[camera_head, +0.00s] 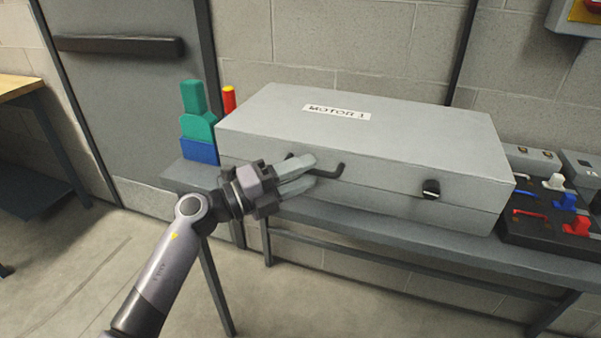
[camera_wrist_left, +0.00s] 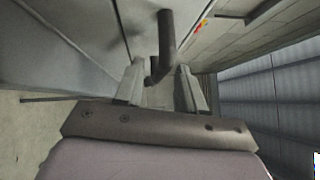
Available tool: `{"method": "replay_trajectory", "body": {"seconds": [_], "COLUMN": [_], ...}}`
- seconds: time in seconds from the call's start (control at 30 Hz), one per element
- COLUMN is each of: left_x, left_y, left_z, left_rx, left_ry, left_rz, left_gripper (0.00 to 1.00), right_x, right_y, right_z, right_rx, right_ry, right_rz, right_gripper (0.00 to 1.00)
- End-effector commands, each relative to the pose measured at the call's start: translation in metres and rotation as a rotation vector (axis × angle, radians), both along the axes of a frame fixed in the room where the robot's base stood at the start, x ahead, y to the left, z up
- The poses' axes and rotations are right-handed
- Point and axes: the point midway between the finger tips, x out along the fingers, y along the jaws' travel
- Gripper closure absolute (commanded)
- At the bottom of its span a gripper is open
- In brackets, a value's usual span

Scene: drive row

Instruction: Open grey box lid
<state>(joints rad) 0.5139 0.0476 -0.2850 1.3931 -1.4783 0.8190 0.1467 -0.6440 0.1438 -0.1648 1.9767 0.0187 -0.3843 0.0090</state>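The grey box (camera_head: 370,125) sits closed on a bench, with a label reading MOTOR 1 on its lid. A dark bent handle (camera_head: 335,172) sticks out from its front, left of the middle; it also shows in the left wrist view (camera_wrist_left: 166,40). A black knob or latch (camera_head: 431,188) is on the front at the right. My left gripper (camera_head: 314,171) is at the handle. In the left wrist view its two fingers (camera_wrist_left: 160,75) are apart, with the handle between them and gaps visible. Whether a finger touches it I cannot tell. My right gripper is not in view.
The grey bench (camera_head: 400,231) carries the box. Green and blue items (camera_head: 198,125) and a red cylinder (camera_head: 229,99) stand left of the box. A black tray (camera_head: 540,233) with coloured parts is at the right. A block wall is behind.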

Motion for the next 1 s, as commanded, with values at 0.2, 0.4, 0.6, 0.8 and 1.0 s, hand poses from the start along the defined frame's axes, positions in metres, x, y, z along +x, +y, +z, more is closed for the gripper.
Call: {"method": "replay_trajectory", "body": {"seconds": [0.2, 0.4, 0.6, 0.8, 1.0], "left_x": [0.0, 0.0, 0.0, 0.004, 0.017], "left_y": [0.0, 0.0, 0.0, 0.0, -0.001], "left_z": [0.0, 0.0, 0.002, 0.023, 0.065], "left_rx": [0.0, 0.0, 0.0, 0.0, 0.0], "left_ry": [0.0, 0.0, 0.0, -0.002, -0.005], "left_rz": [0.0, 0.0, 0.0, 0.0, 0.001], "left_gripper": [0.61, 1.0, 1.0, 1.0, 1.0], "right_x": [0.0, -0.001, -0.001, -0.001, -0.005], "right_y": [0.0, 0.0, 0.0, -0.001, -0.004], "right_z": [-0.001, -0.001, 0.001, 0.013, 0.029], "right_rx": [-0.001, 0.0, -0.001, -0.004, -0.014], "right_ry": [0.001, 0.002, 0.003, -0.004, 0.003], "right_rz": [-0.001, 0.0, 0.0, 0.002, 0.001], "right_gripper": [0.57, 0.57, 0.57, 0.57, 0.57]}}
